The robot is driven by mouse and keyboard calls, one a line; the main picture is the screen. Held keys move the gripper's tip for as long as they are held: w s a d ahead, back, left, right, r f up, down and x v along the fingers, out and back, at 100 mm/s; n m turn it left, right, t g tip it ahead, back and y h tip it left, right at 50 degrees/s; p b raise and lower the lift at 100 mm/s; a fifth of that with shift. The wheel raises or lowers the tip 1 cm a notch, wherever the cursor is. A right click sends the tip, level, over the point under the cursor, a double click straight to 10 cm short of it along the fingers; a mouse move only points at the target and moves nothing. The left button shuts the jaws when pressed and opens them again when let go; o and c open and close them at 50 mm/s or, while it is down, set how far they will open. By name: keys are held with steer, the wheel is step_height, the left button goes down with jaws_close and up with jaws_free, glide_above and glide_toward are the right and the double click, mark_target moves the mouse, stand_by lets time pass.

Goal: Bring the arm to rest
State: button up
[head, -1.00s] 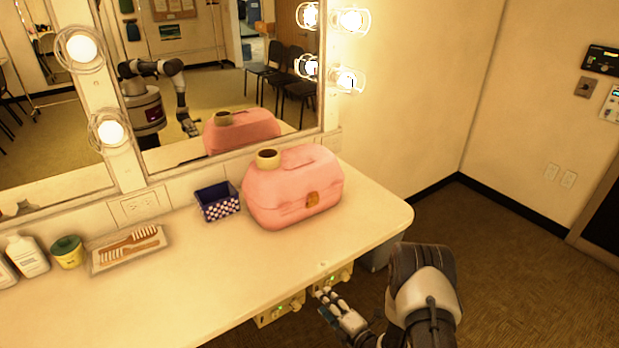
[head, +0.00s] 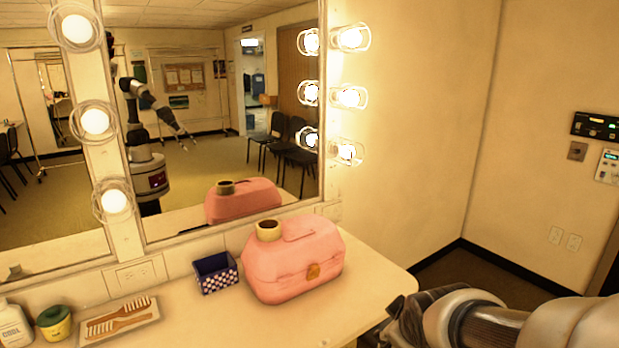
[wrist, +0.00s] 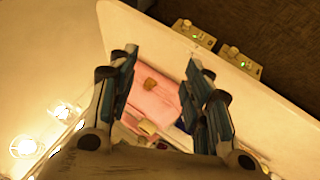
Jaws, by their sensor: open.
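My gripper (wrist: 160,65) is open and empty in the wrist view, its two blue-and-black fingers wide apart. Through the gap shows the pink case (wrist: 155,100), below and apart from the fingers. In the head view, part of my arm (head: 500,320) crosses the lower right corner, beside the counter's right end. The fingertips cannot be made out directly there. The mirror (head: 215,115) reflects my body with the arm raised and reaching out over open floor.
The counter (head: 240,325) holds the pink case (head: 290,265) with a tape roll (head: 268,231) on top, a blue checked box (head: 215,272), a tray with combs (head: 118,320), a yellow-green jar (head: 54,323) and a white bottle (head: 12,325). Lit bulbs (head: 348,97) flank the mirror.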

steer(key=s+r+m, duration=0.1)
steer(key=s+m, duration=0.1)
steer(key=s, duration=0.4)
steer(key=s+a+r+m+g, duration=0.1)
steer(key=s+r+m, duration=0.1)
steer(key=s, duration=0.5)
steer(key=shift+s+r+m+g, duration=0.25)
steer(key=shift+m+g, duration=0.05)
steer(key=shift+m, duration=0.1)
steer(key=s+m, duration=0.1)
steer(key=s, duration=0.2)
steer(key=s+a+m+g, duration=0.1)
steer(key=s, duration=0.5)
steer(key=shift+s+a+f+m+g+y, duration=0.15)
steer(key=shift+a+m+g+y, duration=0.15)
steer(key=shift+a+m+y, duration=0.1)
steer(key=shift+c, duration=0.2)
